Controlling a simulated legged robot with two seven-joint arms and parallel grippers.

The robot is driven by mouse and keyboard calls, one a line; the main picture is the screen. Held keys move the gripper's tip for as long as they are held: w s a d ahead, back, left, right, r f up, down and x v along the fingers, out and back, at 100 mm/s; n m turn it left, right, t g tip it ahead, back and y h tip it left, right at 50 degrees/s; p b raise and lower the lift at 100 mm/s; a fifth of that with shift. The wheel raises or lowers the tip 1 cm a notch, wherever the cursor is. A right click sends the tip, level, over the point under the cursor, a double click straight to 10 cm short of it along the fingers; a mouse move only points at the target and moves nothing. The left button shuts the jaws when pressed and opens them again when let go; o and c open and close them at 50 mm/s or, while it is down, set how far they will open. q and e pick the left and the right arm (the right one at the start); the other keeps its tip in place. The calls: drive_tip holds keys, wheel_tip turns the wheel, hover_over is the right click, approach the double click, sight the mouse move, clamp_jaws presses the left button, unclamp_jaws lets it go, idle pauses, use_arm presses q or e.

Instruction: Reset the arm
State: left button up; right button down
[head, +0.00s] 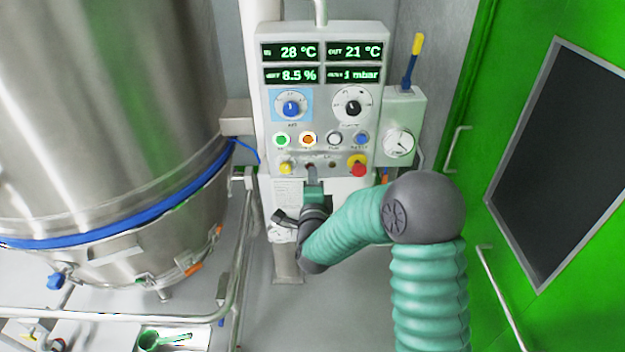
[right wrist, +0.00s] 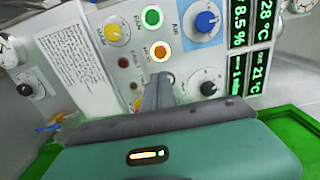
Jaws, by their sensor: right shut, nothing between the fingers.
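My right arm comes in from the lower right in the head view. Its gripper (head: 312,176) points at the lower part of the grey control panel (head: 322,101), between the yellow knob (head: 286,167) and the red stop button (head: 358,169). In the right wrist view the narrow fingers (right wrist: 163,80) are shut and empty, close in front of the panel face near the lit orange button (right wrist: 160,52). I cannot tell whether the fingertips touch the panel. My left gripper is not in view.
A large steel vessel (head: 110,120) with a blue band fills the left, with a rail (head: 120,313) below it. A gauge box (head: 401,128) is beside the panel. A green door (head: 500,130) with handles is at the right. Grey floor (head: 330,310) shows clear below the arm.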

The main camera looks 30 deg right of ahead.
drive_tip(key=s+a+f+n+g+y, duration=0.2)
drive_tip(key=a+f+n+y, duration=0.2)
drive_tip(key=a+n, duration=0.3)
drive_tip(key=s+a+f+n+g+y, duration=0.2)
drive_tip(key=s+a+f+n+y, duration=0.1)
drive_tip(key=a+f+n+y, duration=0.25)
drive_tip(key=s+a+f+n+g, duration=0.2)
drive_tip(key=s+n, duration=0.4)
drive_tip(key=s, duration=0.4)
drive_tip(key=s+a+f+n+g, duration=0.3)
drive_tip(key=s+n+g, duration=0.3)
drive_tip(key=s, duration=0.5)
drive_tip(key=shift+a+f+g, duration=0.15)
drive_tip(key=shift+a+g, duration=0.15)
drive_tip(key=shift+a, duration=0.15)
